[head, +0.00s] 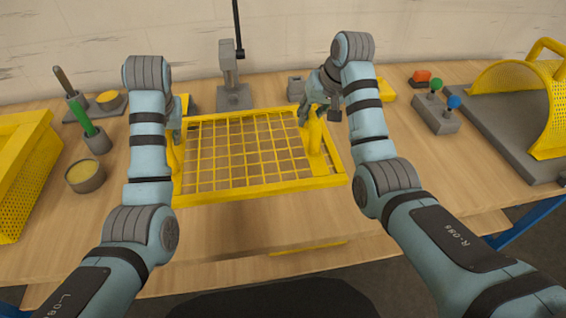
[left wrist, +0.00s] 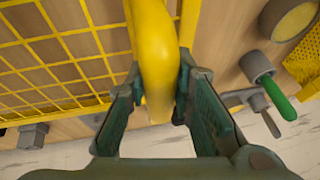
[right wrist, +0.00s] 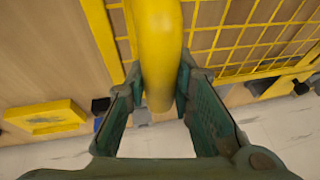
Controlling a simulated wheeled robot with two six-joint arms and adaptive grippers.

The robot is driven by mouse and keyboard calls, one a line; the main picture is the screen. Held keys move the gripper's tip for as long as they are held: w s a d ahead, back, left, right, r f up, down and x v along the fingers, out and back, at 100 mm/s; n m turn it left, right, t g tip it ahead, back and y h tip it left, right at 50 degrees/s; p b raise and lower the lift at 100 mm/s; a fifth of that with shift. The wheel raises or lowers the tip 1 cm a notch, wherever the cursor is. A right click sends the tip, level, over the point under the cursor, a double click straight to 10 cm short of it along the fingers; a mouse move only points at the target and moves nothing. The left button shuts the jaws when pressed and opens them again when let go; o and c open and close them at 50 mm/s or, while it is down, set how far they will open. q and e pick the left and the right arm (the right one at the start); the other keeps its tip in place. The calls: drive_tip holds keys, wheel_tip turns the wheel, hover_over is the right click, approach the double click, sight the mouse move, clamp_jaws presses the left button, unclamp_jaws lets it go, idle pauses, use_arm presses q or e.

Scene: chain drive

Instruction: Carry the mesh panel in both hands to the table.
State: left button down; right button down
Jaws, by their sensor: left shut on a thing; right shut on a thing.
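The yellow mesh panel (head: 245,152) is a framed grid with a raised handle at each side. It is level or nearly so over the front of the wooden table (head: 300,225); I cannot tell whether it touches the wood. My left gripper (left wrist: 158,100) is shut on the panel's left handle (left wrist: 155,45), seen in the left wrist view. In the head view my left forearm mostly hides that gripper. My right gripper (head: 312,108) is shut on the right handle (head: 315,135). The right wrist view shows the same handle (right wrist: 155,50) between the fingers.
A yellow perforated bin (head: 20,170) stands at the left, near a round tin (head: 85,176) and a green-handled tool (head: 82,120). A grey stand (head: 233,90) is behind the panel. A button box (head: 436,113) and a yellow guard on a grey plate (head: 500,125) are at the right.

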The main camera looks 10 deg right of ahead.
sight(177, 158)
use_arm(q)
drive_tip(key=shift+d, duration=0.1)
use_arm(e)
drive_tip(key=shift+a, duration=0.1)
